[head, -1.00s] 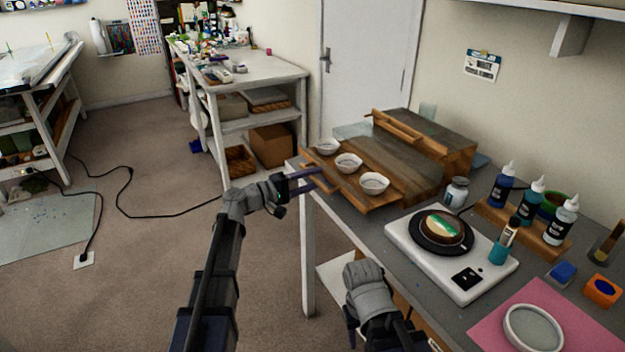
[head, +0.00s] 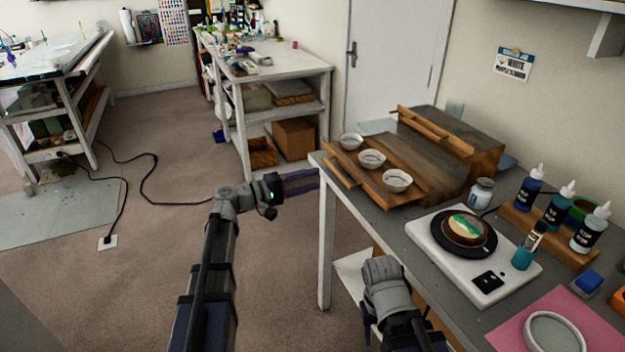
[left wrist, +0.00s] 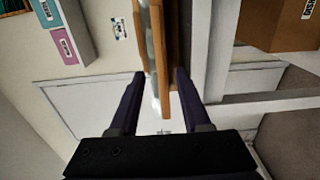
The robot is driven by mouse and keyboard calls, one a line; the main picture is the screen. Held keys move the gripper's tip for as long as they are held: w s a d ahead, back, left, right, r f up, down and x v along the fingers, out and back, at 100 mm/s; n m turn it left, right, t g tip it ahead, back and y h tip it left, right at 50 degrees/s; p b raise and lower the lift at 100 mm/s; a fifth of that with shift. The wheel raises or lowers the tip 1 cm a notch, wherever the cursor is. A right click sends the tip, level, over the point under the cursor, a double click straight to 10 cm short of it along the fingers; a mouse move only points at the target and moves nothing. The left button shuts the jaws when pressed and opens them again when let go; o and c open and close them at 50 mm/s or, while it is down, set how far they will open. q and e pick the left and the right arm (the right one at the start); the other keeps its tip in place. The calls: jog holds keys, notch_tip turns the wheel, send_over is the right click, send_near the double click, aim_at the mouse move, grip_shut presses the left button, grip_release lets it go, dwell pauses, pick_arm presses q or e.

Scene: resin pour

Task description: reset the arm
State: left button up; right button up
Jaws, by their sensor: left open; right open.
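My left gripper (head: 302,181) is just off the table's left end, beside the wooden tray, with its fingers pointing right. In the left wrist view its two dark fingers (left wrist: 158,85) are apart, and a wooden edge (left wrist: 149,50) shows beyond and between them; nothing looks gripped. My right gripper (head: 374,318) is low in front of the table's near edge, pointing down; its fingers are mostly hidden by its own wrist. The wooden tray (head: 408,187) lies on the table and carries small white bowls (head: 372,160) in a row along its front.
A white shelf bench (head: 290,66) stands behind. Open carpet (head: 150,210) lies to the left.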

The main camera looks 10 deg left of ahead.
pick_arm(q)
jog(key=s+d+f+m+g+y, duration=0.2)
jog(key=s+d+f+g+y, duration=0.15)
jog(key=s+f, duration=0.35)
jog(key=s+d+f+m+g+y, duration=0.3)
jog(key=s+f+g, duration=0.15)
jog(key=f, duration=0.45)
jog(key=s+a+f+m+g+y, duration=0.2)
jog(key=s+a+f+y, duration=0.4)
jog(key=s+y, duration=0.3)
jog(key=s+d+m, duration=0.4)
jog(key=s+d, duration=0.3)
jog(key=d, duration=0.3)
notch_tip(320, 180, up, 15)
jog(key=p, duration=1.4)
jog(key=shift+g+p, duration=0.3)
jog(key=shift+g, duration=0.1)
